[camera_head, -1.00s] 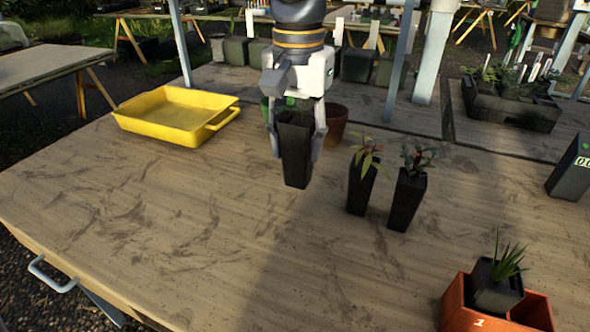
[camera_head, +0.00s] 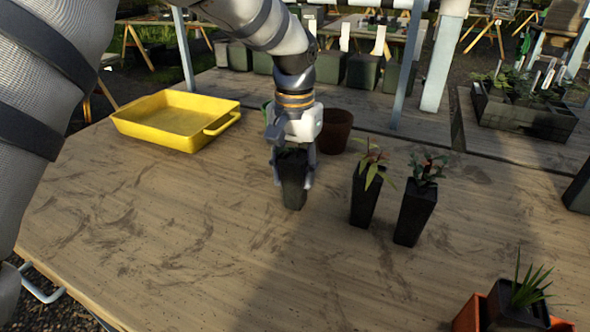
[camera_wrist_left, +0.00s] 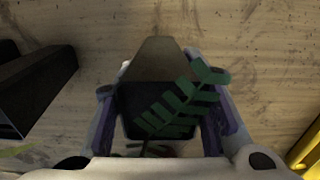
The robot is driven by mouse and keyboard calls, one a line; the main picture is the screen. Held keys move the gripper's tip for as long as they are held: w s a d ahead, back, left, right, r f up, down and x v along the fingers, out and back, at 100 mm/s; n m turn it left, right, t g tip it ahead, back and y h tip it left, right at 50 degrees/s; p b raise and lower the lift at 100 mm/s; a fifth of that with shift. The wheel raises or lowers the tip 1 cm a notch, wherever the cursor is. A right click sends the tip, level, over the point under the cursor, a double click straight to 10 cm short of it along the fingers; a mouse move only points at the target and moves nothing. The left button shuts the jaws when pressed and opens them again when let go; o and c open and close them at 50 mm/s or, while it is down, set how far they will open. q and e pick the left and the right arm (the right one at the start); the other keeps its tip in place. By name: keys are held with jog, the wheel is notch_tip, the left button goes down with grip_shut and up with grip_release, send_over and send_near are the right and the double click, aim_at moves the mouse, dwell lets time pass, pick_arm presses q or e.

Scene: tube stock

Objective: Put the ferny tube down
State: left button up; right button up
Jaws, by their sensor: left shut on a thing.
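My left gripper (camera_head: 292,180) is shut on a black square tube (camera_head: 293,197), held upright over the middle of the wooden bench. In the left wrist view the fingers (camera_wrist_left: 162,115) clasp the sides of the dark tube (camera_wrist_left: 158,60). A green ferny frond (camera_wrist_left: 185,105) rises from it in that view. The tube's foot is at or just above the bench top (camera_head: 190,240); I cannot tell whether it touches. My right gripper is not in view.
Two black plant tubes (camera_head: 364,195) (camera_head: 415,212) stand to the right of the held one. A brown pot (camera_head: 336,132) stands behind it. A yellow tray (camera_head: 170,118) lies at the left. An orange container (camera_head: 468,316) with a spiky plant is front right. The front middle is clear.

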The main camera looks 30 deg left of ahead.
pick_arm(q)
jog(key=o, duration=1.3)
jog(key=shift+f, duration=0.1)
notch_tip(320, 180, up, 12)
jog(key=shift+r, duration=0.2)
